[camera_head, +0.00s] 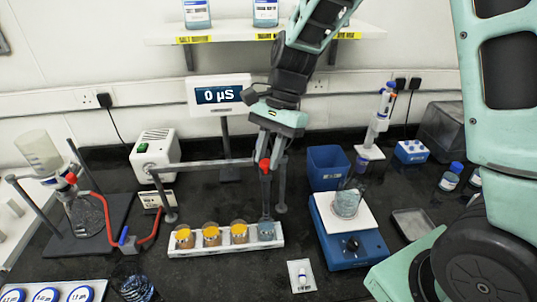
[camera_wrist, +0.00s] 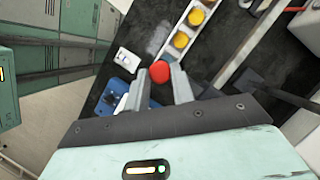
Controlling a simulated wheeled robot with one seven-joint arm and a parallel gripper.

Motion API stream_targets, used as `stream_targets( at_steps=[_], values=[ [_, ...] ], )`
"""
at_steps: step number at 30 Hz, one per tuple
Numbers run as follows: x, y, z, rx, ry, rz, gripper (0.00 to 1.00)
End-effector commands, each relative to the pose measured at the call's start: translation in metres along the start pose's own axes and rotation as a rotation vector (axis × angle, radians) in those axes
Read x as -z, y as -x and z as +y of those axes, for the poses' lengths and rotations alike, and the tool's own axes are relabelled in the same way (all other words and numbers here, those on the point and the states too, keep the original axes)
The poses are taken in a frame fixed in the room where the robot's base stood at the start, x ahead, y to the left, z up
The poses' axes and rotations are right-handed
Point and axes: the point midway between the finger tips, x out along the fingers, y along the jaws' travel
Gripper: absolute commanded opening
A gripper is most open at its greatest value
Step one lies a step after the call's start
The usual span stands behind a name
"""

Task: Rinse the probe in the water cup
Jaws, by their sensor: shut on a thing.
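The probe (camera_head: 266,192) is a dark upright shaft with a red top, which also shows in the wrist view (camera_wrist: 160,71). My gripper (camera_head: 264,160) is shut on the probe near its red top; its fingers (camera_wrist: 158,88) flank that top in the wrist view. The water cup (camera_head: 266,232) is a clear bluish cup at the right end of a white rack (camera_head: 215,247). The probe's lower end reaches down to this cup in the head view. I cannot tell exactly how deep its tip sits. The wrist view does not clearly show the tip or cup.
Several orange-filled cups (camera_head: 211,233) stand left of the water cup in the rack. A grey rail (camera_head: 205,165) on posts runs behind. A display (camera_head: 219,96) reads 0 µS.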

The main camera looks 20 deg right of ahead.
Motion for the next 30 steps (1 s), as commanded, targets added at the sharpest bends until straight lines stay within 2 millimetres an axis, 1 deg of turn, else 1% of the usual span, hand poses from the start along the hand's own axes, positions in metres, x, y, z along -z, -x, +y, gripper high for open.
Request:
stream_targets(
  at_steps=[1, 10, 11, 12, 13, 23, 26, 29, 30],
  values=[
    [-0.003, 0.006, 0.000, 0.000, 0.000, -0.001, 0.00],
    [-0.003, 0.006, -0.001, 0.004, 0.000, -0.001, 0.00],
    [-0.003, 0.007, -0.001, 0.004, 0.000, -0.001, 0.30],
    [-0.003, 0.007, -0.001, 0.004, 0.000, 0.000, 0.41],
    [-0.003, 0.006, -0.001, 0.004, 0.000, 0.000, 0.47],
    [-0.002, 0.007, -0.001, 0.002, 0.000, 0.000, 0.47],
    [-0.001, 0.015, -0.001, 0.004, 0.000, 0.001, 0.47],
    [0.000, 0.032, -0.001, 0.007, 0.000, 0.003, 0.47],
    [0.000, 0.040, -0.002, 0.008, 0.000, 0.003, 0.47]
  ],
)
